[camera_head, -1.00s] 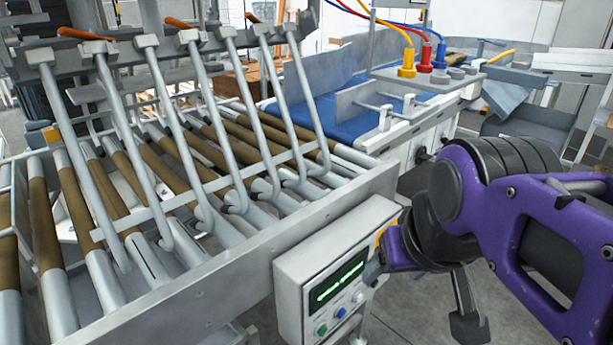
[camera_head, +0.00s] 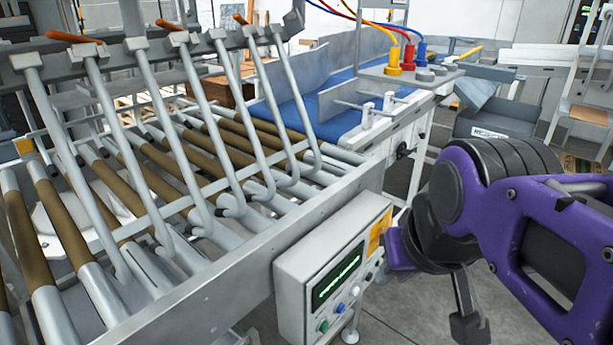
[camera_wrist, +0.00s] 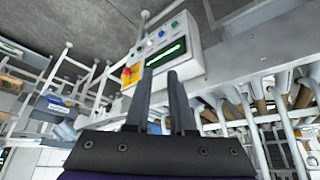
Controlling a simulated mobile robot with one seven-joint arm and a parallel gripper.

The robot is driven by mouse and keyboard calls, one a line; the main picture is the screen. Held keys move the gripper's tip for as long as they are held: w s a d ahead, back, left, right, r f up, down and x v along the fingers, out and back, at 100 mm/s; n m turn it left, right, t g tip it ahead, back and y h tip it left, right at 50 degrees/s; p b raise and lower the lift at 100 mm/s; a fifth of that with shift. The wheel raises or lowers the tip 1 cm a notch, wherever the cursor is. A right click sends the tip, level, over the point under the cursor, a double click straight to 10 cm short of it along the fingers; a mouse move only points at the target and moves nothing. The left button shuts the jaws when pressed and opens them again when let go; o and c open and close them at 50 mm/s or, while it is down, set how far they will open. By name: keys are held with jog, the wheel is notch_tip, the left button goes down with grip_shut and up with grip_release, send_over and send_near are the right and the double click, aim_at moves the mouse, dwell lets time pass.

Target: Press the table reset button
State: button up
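A light grey control box (camera_head: 318,255) is fixed to the front side of the roller table (camera_head: 185,300). It has a dark display with green text and a row of buttons: green (camera_head: 323,326), blue (camera_head: 340,308) and white (camera_head: 354,291). No label is legible to say which is the reset button. In the wrist view the green (camera_wrist: 175,24), blue (camera_wrist: 161,33) and white (camera_wrist: 149,42) buttons lie beyond my fingertips, with a red knob on yellow (camera_wrist: 130,73) at left. My gripper (camera_wrist: 161,75) is empty, its fingers apart, apparently not touching the box. The head view mostly hides it.
Slanted metal rods hang over the rollers. A blue conveyor (camera_head: 345,105) stands behind, with a bracket of yellow, red and blue connectors (camera_head: 407,57). A grey bin (camera_head: 495,122) is at the right rear. Grey floor is open in front of the box.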

grip_shut()
dwell(1.3)
